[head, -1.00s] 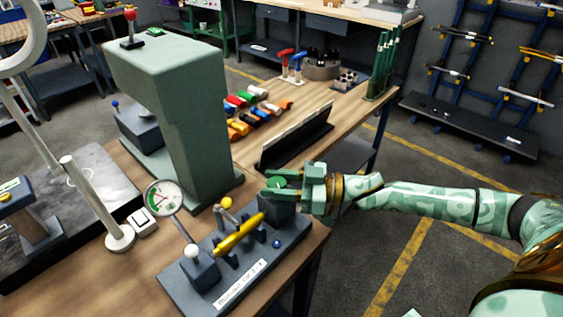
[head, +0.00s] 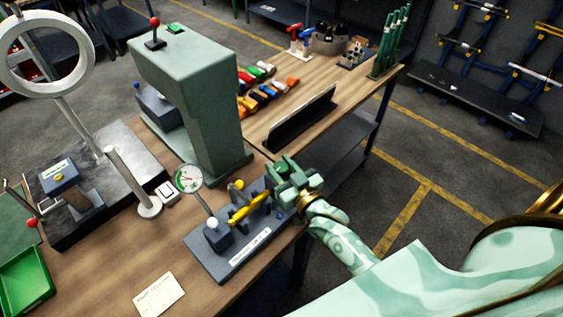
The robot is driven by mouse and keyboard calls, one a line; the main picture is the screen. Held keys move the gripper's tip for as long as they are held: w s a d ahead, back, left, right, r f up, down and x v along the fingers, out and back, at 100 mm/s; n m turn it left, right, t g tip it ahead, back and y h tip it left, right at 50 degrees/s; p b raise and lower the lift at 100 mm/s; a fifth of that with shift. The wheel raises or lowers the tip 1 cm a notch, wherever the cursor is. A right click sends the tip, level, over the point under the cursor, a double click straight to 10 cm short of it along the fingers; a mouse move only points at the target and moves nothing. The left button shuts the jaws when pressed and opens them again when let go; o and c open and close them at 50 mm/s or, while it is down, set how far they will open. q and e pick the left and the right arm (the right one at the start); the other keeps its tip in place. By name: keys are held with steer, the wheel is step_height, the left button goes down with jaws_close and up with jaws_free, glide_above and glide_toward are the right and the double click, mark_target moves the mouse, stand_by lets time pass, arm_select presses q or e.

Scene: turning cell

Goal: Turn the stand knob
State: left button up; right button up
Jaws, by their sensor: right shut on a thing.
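The stand (head: 231,262) is a grey labelled base on the wooden bench. It carries a yellow part (head: 249,207) lying across its uprights, a dial gauge (head: 188,178) and a white-topped lever (head: 211,224). My right gripper (head: 284,174) is at the stand's far right end, around the block that bears the green knob. Its jaws are shut on the knob, which is mostly hidden by the fingers. My left gripper is not in view.
A tall green press (head: 196,90) stands just behind the stand. A dark angled rack (head: 300,120) and several coloured rolls (head: 266,88) lie beyond. A white ring lamp (head: 46,55) and a green tray (head: 25,280) are at left. A paper card (head: 160,295) lies in front.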

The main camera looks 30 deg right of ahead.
steer(key=shift+m+h, duration=0.5)
steer(key=shift+h, duration=0.2)
steer(key=shift+r, duration=0.1)
steer(key=o, duration=0.9)
steer(key=shift+w, duration=0.1)
steer(key=s, duration=1.6)
steer(key=shift+s+d, duration=0.15)
steer(key=shift+s, duration=0.05)
